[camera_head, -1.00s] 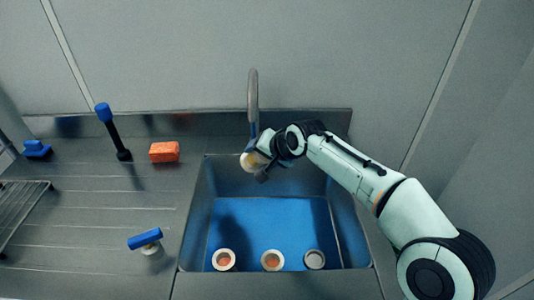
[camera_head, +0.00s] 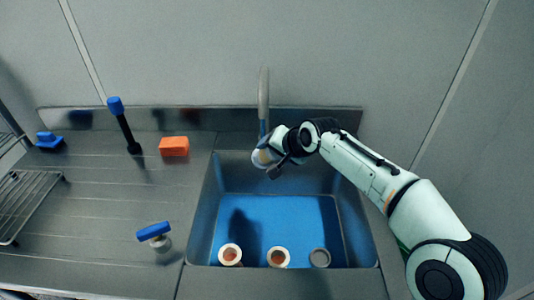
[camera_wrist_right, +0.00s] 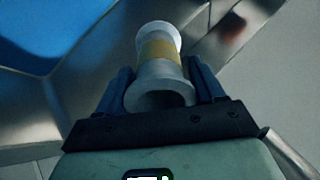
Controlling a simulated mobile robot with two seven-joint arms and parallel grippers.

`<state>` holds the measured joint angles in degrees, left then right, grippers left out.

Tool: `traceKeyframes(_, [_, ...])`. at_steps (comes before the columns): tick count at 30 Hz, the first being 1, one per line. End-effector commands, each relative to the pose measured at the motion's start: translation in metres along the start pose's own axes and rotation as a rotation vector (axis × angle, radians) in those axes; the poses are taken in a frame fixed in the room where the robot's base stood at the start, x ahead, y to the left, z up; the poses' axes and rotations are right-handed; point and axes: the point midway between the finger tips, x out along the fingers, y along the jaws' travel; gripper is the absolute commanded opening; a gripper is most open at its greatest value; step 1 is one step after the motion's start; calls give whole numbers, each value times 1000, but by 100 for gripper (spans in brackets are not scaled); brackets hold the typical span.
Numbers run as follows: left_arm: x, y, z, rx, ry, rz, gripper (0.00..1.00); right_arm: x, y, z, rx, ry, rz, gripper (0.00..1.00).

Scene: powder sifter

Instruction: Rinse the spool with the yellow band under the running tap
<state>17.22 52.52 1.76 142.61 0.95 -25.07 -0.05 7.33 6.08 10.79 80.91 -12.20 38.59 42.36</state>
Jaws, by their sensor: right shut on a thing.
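The spool with the yellow band (camera_wrist_right: 158,70) is pale, with a wide flange at each end and a yellow band around its middle. My right gripper (camera_head: 272,160) is shut on it. In the right wrist view both dark fingers grip its near end. In the head view the spool (camera_head: 262,158) is partly hidden by the gripper and is held over the back of the sink, directly below the tap (camera_head: 263,92). A bluish streak shows between the tap's mouth and the spool; I cannot tell how the water runs over it. My left gripper is not in view.
The blue-floored sink (camera_head: 300,220) has three round pieces (camera_head: 278,257) along its front. Left on the steel counter (camera_head: 100,200) are an orange block (camera_head: 174,146), a black post with a blue top (camera_head: 124,125), a blue-handled piece (camera_head: 154,231), a blue object (camera_head: 48,141) and a wire rack (camera_head: 28,205).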

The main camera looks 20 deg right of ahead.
Motion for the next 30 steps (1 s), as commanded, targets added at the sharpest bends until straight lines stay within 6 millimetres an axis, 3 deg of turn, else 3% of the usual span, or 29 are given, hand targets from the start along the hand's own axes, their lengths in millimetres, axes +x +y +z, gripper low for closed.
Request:
traceKeyframes(8, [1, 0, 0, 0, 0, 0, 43, -4, -1, 2, -1, 2, -2, 29])
traceKeyframes(30, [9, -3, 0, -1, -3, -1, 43, -54, -1, 34, -1, 1, -3, 29])
